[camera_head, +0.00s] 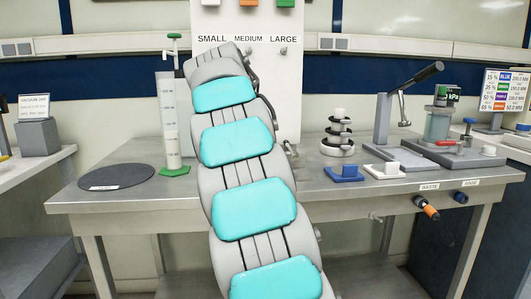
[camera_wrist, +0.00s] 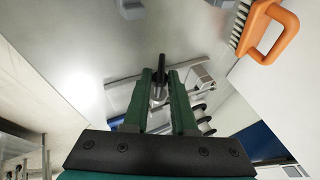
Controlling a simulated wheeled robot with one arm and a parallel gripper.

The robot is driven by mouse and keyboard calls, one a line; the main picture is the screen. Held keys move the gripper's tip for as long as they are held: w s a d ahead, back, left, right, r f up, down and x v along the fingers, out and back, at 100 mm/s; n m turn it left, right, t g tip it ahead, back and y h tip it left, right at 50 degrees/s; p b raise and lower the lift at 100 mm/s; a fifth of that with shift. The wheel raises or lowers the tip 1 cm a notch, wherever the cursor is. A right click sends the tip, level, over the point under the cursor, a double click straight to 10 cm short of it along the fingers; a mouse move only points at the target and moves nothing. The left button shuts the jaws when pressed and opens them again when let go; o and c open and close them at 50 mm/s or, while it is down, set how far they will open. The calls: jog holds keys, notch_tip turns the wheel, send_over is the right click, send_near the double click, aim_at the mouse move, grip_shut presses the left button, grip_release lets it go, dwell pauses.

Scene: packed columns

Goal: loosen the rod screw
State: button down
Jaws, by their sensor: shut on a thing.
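My gripper (camera_wrist: 160,76) shows in the wrist view with two dark green fingers. They are closed on a small dark part with a grey metal barrel (camera_wrist: 159,92), seemingly the rod screw. The fingers cover much of it, so I cannot tell how far it is turned. In the head view my own grey arm with turquoise pads fills the middle. It hides my gripper and whatever it holds there.
The steel bench (camera_head: 120,203) holds a green-based cylinder (camera_head: 170,125), black disc (camera_head: 115,177), ring stack (camera_head: 338,140), blue block (camera_head: 344,172), white block (camera_head: 385,170) and lever press (camera_head: 384,115). An orange-handled brush (camera_wrist: 268,32) is at the wrist view's upper right.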

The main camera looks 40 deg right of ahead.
jog(key=shift+w+a+f+g+y, duration=0.1)
jog(key=shift+w+g+y, duration=0.1)
jog(key=shift+g+y, duration=0.2)
jog(key=shift+s, duration=0.1)
dwell(0.8)
jog(key=c, duration=0.7)
grip_release()
jog(key=shift+c, duration=0.2)
